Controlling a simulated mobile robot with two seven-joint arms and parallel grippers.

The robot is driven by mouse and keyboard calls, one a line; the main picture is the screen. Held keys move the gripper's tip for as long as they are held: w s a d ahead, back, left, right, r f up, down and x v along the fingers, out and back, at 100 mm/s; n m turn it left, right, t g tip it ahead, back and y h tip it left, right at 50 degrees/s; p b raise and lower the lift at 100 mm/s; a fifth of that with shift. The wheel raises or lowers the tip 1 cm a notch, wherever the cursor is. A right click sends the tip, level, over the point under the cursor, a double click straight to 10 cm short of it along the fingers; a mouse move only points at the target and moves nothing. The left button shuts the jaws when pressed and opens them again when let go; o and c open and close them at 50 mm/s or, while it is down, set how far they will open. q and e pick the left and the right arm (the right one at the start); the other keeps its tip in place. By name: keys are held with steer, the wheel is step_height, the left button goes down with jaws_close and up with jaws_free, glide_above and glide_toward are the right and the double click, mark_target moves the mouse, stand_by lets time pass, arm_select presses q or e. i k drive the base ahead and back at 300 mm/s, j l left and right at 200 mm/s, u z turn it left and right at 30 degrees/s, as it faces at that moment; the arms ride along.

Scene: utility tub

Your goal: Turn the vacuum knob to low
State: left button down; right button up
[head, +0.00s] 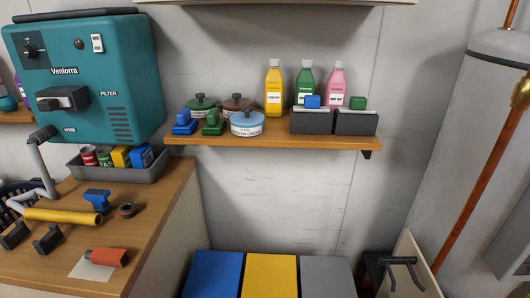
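The teal vacuum unit (85,80) is at the upper left, above the wooden counter, with "Venlorra" and "FILTER" printed on its front. The small black vacuum knob (30,51) is on a dark dial plate at the upper left of that front. Its marks and pointer are too small to read, so I cannot tell its setting. A round black button (79,44) and a white switch plate (97,43) are to its right. A black port (62,98) sticks out below. Nothing touches the knob. I see neither of my grippers clearly in this view.
The wooden counter (150,215) holds a grey bin (115,173), a yellow tube (62,216) and loose tools. A grey hose (40,165) hangs by the unit. A shelf (275,142) with bottles and tins is to the right. A black two-pronged piece (373,268) is at the lower right.

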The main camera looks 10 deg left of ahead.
mark_target(28, 51)
steer(key=u, duration=1.35)
